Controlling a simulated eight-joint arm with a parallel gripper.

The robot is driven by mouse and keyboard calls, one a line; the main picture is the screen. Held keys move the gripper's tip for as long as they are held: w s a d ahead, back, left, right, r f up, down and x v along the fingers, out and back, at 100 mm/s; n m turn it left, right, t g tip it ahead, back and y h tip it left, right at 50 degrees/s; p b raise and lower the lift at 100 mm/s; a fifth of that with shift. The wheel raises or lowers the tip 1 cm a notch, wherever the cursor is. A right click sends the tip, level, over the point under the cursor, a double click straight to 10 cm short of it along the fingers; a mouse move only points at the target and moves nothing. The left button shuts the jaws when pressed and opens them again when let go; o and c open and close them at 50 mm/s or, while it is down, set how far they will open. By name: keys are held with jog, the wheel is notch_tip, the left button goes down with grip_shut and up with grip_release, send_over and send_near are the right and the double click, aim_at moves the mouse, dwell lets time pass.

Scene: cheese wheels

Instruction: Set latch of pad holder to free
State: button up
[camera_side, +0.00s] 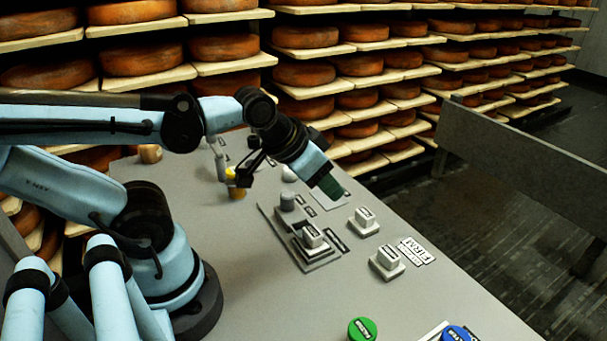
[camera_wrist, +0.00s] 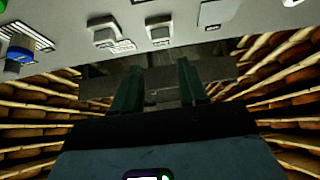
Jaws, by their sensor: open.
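My gripper (camera_side: 331,187) is above the far part of the grey bench, with its dark green fingers pointing down and to the right. In the wrist view the fingers (camera_wrist: 158,78) stand apart with nothing between them. A grey base plate (camera_side: 322,259) on the bench carries a pale block (camera_side: 312,235) and a round grey knob (camera_side: 287,200). This may be the pad holder, but its label is too small to read. I cannot tell which part is the latch or how it is set. My gripper is above and apart from this plate.
Two pale blocks on square bases, a nearer one (camera_side: 387,258) and a farther one (camera_side: 364,217), stand to the right, beside a "FIRM" label (camera_side: 416,250). Green (camera_side: 362,329) and blue (camera_side: 458,334) buttons are at the front. Cheese shelves (camera_side: 305,73) line the back.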

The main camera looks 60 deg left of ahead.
aim_at(287, 194)
dwell(0.3)
jog(key=shift+o, duration=1.5)
jog(key=s+a+r+n+g, duration=0.1)
jog(key=a+r+n+g, duration=0.1)
jog(key=a+n+g, duration=0.4)
jog(key=a, duration=0.4)
jog(key=shift+s+g, duration=0.35)
jog(key=shift+g, duration=0.05)
jog(key=shift+n, duration=0.4)
jog(key=shift+s+a+f, duration=0.1)
jog(key=shift+f, duration=2.9)
jog(key=shift+s+a+f, duration=0.1)
jog(key=shift+f, duration=2.9)
grip_shut()
